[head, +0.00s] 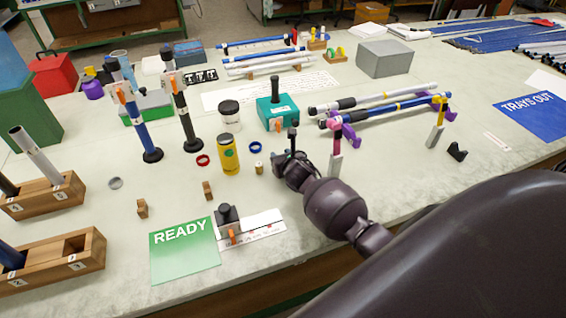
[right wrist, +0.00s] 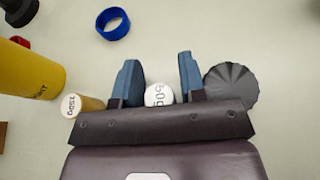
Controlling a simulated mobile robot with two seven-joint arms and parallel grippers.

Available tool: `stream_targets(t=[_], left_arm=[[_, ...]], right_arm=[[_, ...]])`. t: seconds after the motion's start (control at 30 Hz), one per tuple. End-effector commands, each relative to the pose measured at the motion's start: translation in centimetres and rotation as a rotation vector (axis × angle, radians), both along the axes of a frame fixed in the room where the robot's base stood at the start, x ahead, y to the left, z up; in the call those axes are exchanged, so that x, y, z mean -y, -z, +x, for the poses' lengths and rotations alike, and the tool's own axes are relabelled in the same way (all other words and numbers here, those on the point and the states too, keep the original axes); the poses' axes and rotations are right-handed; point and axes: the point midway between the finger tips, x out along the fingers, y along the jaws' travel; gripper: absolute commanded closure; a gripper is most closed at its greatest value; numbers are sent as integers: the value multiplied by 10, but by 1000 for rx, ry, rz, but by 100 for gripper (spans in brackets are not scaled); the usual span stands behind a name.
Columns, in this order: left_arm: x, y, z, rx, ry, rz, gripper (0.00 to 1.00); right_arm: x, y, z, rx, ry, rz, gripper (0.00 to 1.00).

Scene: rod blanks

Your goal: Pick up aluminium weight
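The aluminium weight, a small piece with a white top marked 50g (right wrist: 159,95), stands between the fingers of my right gripper (right wrist: 157,75) in the right wrist view. Gaps show on both sides of it, so the fingers are open around it and not closed on it. Its lower part is hidden by the gripper body. In the head view my right gripper (head: 288,163) is low over the table, and I cannot make out the weight there. A brass weight with a white label (right wrist: 86,105) stands just left of the fingers; it also shows in the head view (head: 259,168). My left gripper is not in view.
A dark ridged knob (right wrist: 232,85) stands close beside the right finger. A yellow canister (head: 229,155) and a blue ring (head: 256,147) are nearby to the left. A teal box (head: 278,112) is behind. A green READY card (head: 184,249) lies in front left.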

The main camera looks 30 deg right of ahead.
Motion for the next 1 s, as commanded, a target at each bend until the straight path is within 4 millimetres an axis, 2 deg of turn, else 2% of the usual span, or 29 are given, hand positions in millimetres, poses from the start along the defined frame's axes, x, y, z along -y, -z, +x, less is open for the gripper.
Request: stream_targets(t=[0.13,0.37,0.6,0.73,0.87,1.0], left_arm=[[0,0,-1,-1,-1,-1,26],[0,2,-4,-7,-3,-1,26],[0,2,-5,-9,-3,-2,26],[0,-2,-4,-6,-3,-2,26],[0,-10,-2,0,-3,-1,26],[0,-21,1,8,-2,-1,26]], right_arm=[[0,0,0,0,0,0,64],[0,-1,0,0,0,0,99],[0,-2,0,1,0,0,99],[1,-11,0,4,-1,-3,99],[1,-33,0,5,-2,-4,99],[1,-67,0,6,-3,-7,99]])
